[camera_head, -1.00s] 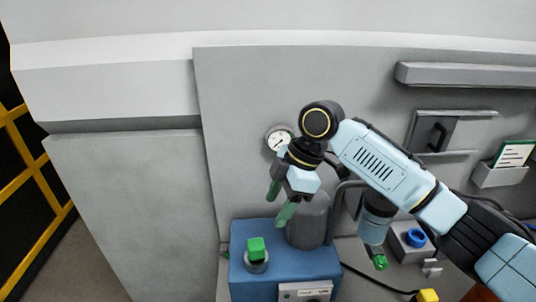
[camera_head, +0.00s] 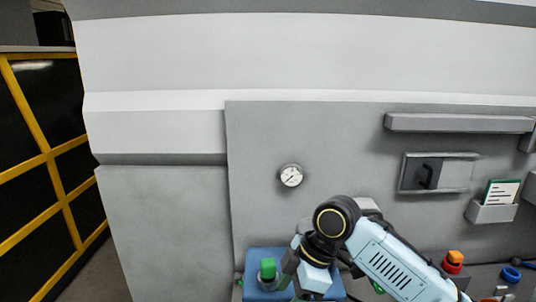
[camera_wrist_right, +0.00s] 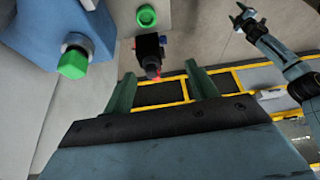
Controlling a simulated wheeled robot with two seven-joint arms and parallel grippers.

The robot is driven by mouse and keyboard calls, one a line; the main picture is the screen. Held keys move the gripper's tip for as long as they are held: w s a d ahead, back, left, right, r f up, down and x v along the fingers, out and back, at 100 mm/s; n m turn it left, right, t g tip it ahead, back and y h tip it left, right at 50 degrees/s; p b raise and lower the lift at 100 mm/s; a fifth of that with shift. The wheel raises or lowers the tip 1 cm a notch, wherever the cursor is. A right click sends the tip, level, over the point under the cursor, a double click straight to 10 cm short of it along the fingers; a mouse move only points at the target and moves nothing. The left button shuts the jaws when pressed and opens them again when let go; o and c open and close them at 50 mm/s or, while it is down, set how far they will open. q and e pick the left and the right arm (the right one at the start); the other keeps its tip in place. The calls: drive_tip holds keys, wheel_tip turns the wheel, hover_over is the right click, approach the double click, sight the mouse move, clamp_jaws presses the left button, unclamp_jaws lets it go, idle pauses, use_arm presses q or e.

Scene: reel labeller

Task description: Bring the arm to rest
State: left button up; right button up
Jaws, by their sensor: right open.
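My right arm comes in from the right in the head view, bent at a dark round joint. My right gripper (camera_head: 291,283) hangs below that joint, in front of the blue box and beside its green-topped knob. In the right wrist view its two green fingers (camera_wrist_right: 162,72) stand well apart with nothing held between them. My left arm shows at the upper right of the right wrist view, its gripper (camera_wrist_right: 240,15) with fingers spread and empty. It does not show in the head view.
The blue box (camera_head: 256,262) carries a green knob (camera_head: 268,268). A round gauge (camera_head: 291,176) is on the grey panel above. A card holder (camera_head: 492,212), an orange-red button (camera_head: 454,259) and a blue ring (camera_head: 511,274) are at the right. A yellow-framed fence (camera_head: 50,154) stands at the left.

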drive_tip(key=s+d+f+m+t, duration=0.25)
drive_tip(key=s+f+m, duration=0.45)
drive_tip(key=s+f, duration=0.4)
drive_tip(key=s+d+f+m+t+h, duration=0.1)
drive_tip(key=s+d+f+m+h, duration=0.1)
drive_tip(key=s+d+m, duration=0.45)
drive_tip(key=s+d+f+m+t+h, duration=0.1)
drive_tip(key=s+d+f+m+h, duration=0.15)
drive_tip(key=s+d, duration=0.6)
wheel_tip(320, 180, down, 32)
drive_tip(key=s+g+b, duration=0.2)
drive_tip(key=b, duration=0.5)
use_arm(q)
wheel_tip(320, 180, down, 11)
drive_tip(key=b, duration=0.4)
drive_tip(key=shift+w+f, duration=0.15)
drive_tip(key=shift+w, duration=0.05)
use_arm(e)
drive_tip(key=s+d+f, duration=0.1)
drive_tip(key=s+f, duration=0.6)
drive_tip(key=f, duration=0.2)
drive_tip(key=s+d+f, duration=0.2)
drive_tip(key=s+f, duration=0.6)
drive_tip(key=f, duration=0.1)
drive_tip(key=shift+s+d+f+g, duration=0.2)
drive_tip(key=shift+s+d+g, duration=0.1)
drive_tip(key=shift+g, duration=0.15)
